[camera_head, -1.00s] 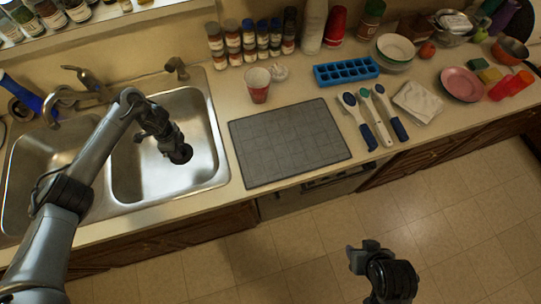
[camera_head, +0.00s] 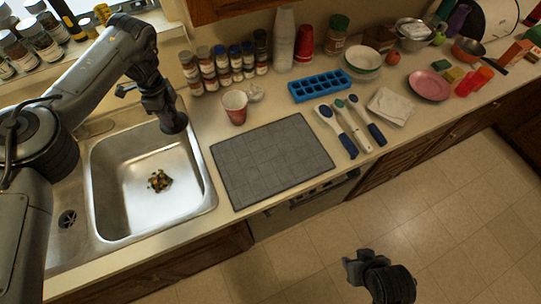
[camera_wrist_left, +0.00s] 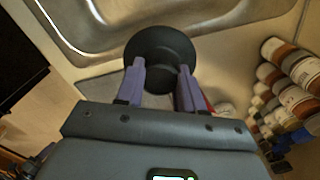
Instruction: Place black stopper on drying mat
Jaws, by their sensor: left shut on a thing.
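My left gripper (camera_wrist_left: 160,88) is shut on the round black stopper (camera_wrist_left: 158,45), which sits between its two fingers in the left wrist view. In the head view, the stopper (camera_head: 174,122) hangs from the left gripper (camera_head: 163,102) over the back right corner of the right sink basin. The grey drying mat (camera_head: 272,160) lies flat on the counter to the right of the sink, with nothing on it. My right gripper (camera_head: 361,262) is at the bottom, over the floor, apart from the counter. Its finger gap cannot be made out.
The sink basin (camera_head: 125,205) holds a small pile of food scraps (camera_head: 159,181). A red patterned cup (camera_head: 235,107) stands behind the mat. Several spice jars (camera_head: 220,65) line the wall. A blue ice tray (camera_head: 319,86) and several handled utensils (camera_head: 345,122) lie right of the mat.

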